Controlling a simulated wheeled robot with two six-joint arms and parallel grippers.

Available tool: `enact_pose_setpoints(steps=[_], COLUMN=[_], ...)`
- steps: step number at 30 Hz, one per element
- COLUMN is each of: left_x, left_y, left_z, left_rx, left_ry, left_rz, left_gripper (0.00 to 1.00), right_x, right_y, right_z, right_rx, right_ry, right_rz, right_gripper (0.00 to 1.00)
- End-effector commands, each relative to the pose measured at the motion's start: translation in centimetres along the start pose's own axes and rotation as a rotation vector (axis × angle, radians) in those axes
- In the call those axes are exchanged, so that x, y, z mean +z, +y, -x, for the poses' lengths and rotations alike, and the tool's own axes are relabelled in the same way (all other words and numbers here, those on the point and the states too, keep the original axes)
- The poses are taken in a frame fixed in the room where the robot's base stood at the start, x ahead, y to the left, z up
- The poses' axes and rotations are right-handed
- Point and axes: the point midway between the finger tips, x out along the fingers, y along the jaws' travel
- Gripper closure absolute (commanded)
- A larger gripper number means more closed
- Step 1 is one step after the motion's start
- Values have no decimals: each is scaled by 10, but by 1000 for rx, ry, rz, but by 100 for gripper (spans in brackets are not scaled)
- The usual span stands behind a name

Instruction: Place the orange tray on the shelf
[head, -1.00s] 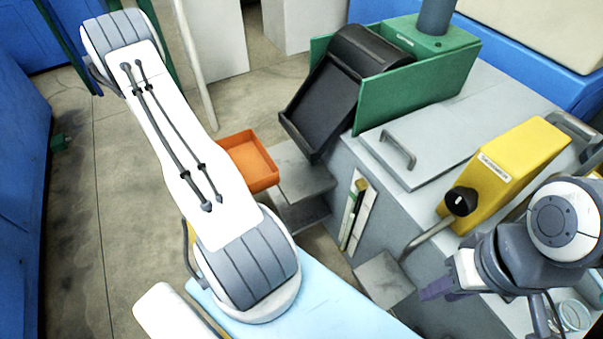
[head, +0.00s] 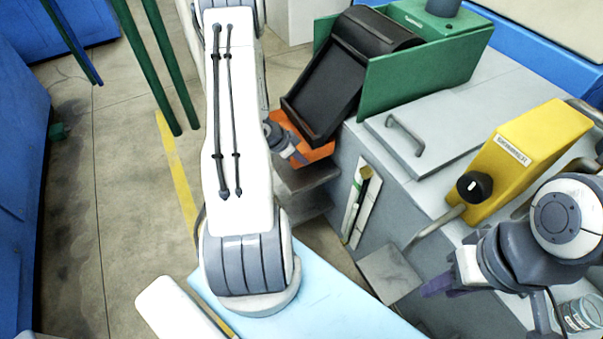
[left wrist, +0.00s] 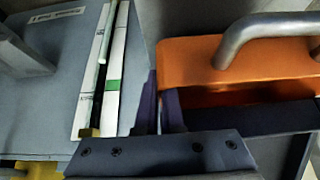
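The orange tray (head: 312,152) is under the lower end of the black chute, at the upper grey metal shelf plate (head: 300,180) on the machine's side. I cannot tell whether it rests on the plate. My left gripper (head: 292,150) is at the tray's left side, its arm partly hiding it. In the left wrist view the purple fingers (left wrist: 160,110) are close together at the left edge of the tray (left wrist: 190,60) and look closed on its wall. My right gripper (head: 438,285) is empty beside the machine top, away from the tray; its finger gap is unclear.
The black chute (head: 325,95) hangs close over the tray. A lower grey plate (head: 390,272) sticks out from the machine at the front. A yellow box (head: 525,150) with a black knob stands on the machine. Open floor (head: 120,200) lies to the left.

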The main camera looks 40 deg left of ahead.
Motion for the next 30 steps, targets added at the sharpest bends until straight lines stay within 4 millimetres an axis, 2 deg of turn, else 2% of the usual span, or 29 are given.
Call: enact_pose_setpoints(steps=[2,8,15,18,29,30], left_x=[9,14,35,36,36,37], left_y=[-1,-1,0,-1,-1,0], left_z=[-13,-21,-53,-62,-63,-63], left_rx=[-1,-1,0,-2,-1,0], left_ry=[0,2,1,3,2,0], left_rz=[2,0,2,-2,0,2], left_gripper=[100,100,100,100,100,84], right_x=[0,1,2,2,2,2], right_y=[1,1,2,3,3,3], right_z=[-10,-14,-34,-40,-39,-39], right_rx=[0,0,0,0,0,0], right_ry=[0,0,0,0,0,0], right_rz=[0,0,0,0,0,0], right_gripper=[65,65,65,65,65,65])
